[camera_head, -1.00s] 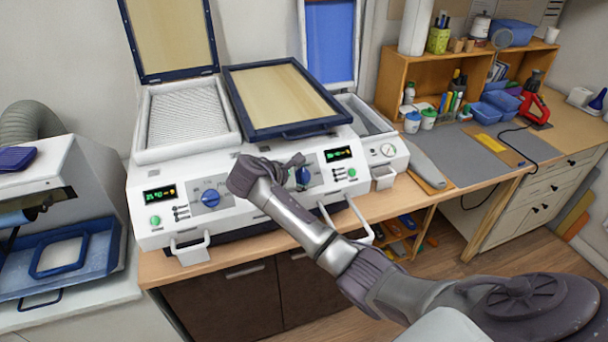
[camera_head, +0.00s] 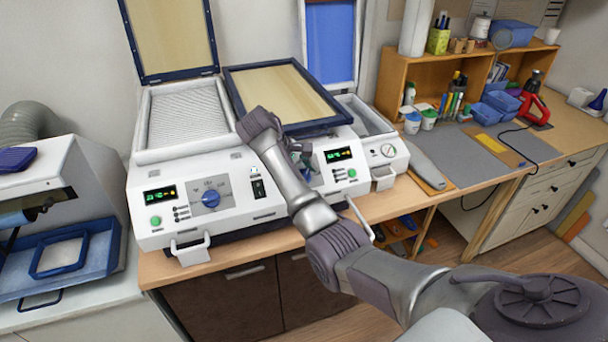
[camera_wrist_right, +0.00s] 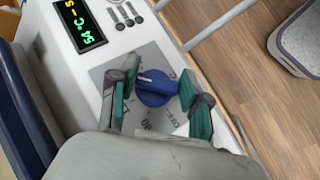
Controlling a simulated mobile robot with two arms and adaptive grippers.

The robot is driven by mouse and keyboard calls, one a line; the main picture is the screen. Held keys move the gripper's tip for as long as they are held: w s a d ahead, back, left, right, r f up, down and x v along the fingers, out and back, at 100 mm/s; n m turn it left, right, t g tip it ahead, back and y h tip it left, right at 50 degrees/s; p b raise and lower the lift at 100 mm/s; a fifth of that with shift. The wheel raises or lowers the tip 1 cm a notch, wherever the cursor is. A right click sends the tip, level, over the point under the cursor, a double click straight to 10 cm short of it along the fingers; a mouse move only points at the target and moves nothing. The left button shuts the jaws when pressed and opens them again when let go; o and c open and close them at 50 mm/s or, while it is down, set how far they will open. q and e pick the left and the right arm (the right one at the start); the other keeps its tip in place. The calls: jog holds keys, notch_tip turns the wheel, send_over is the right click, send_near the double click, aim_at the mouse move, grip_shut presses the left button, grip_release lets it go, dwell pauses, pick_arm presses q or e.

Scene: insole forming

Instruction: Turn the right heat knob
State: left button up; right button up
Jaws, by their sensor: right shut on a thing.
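The right heat knob is a round blue knob (camera_wrist_right: 156,88) on a grey dial plate of the white forming machine (camera_head: 240,205). In the right wrist view it sits between the green-padded fingers of my right gripper (camera_wrist_right: 158,97), which is shut on it. In the head view my right gripper (camera_head: 303,158) is at the right control panel, and my own wrist hides most of that knob. The left heat knob (camera_head: 210,198), also blue, is in plain view. My left gripper is not in view.
A lit display (camera_wrist_right: 80,24) is beside the right knob. A framed lid (camera_head: 285,95) lies over the right bay, close behind my wrist. White handles (camera_head: 190,249) stick out at the machine's front. A workbench (camera_head: 555,140) with tools stands at the right.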

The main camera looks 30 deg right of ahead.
jog(key=shift+f, duration=0.1)
dwell(0.4)
jog(key=o, duration=1.2)
jog(key=shift+c, duration=0.2)
jog(key=shift+a+r, duration=0.1)
jog(key=shift+r, duration=0.2)
jog(key=v, duration=1.1)
jog(key=shift+r, duration=0.25)
